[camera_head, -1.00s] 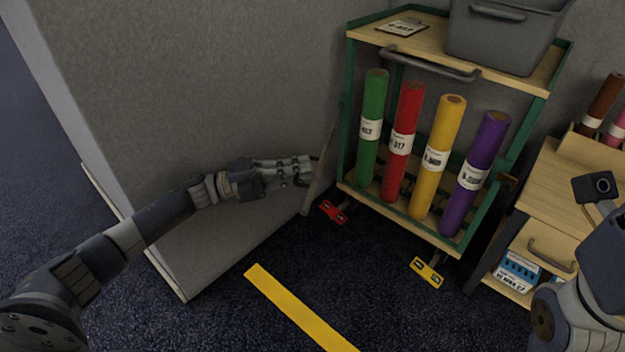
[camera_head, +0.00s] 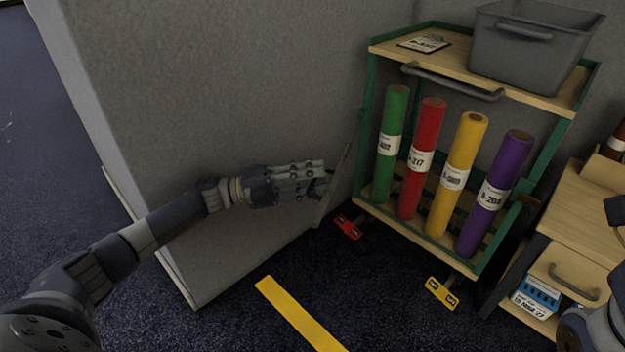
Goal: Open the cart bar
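The cart (camera_head: 372,110) has a green frame, a wooden top and a lower shelf bearing green, red, yellow and purple rolls. A flat, thin greyish bar (camera_head: 341,180) stands out from the cart's left front post, angled toward me beside the grey partition. The cart's front between the posts is clear of it. My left gripper (camera_head: 326,180) is at the bar's left side, fingertips touching or very close to it. I cannot tell whether the fingers are closed on it. My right gripper is out of view; only part of that arm shows at the right edge.
A grey partition (camera_head: 240,90) stands close behind my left arm. A grey bin (camera_head: 525,55) sits on the cart top above a handle (camera_head: 452,80). A wooden drawer unit (camera_head: 575,230) is at the right. Dark carpet with a yellow stripe (camera_head: 298,314) lies clear in front.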

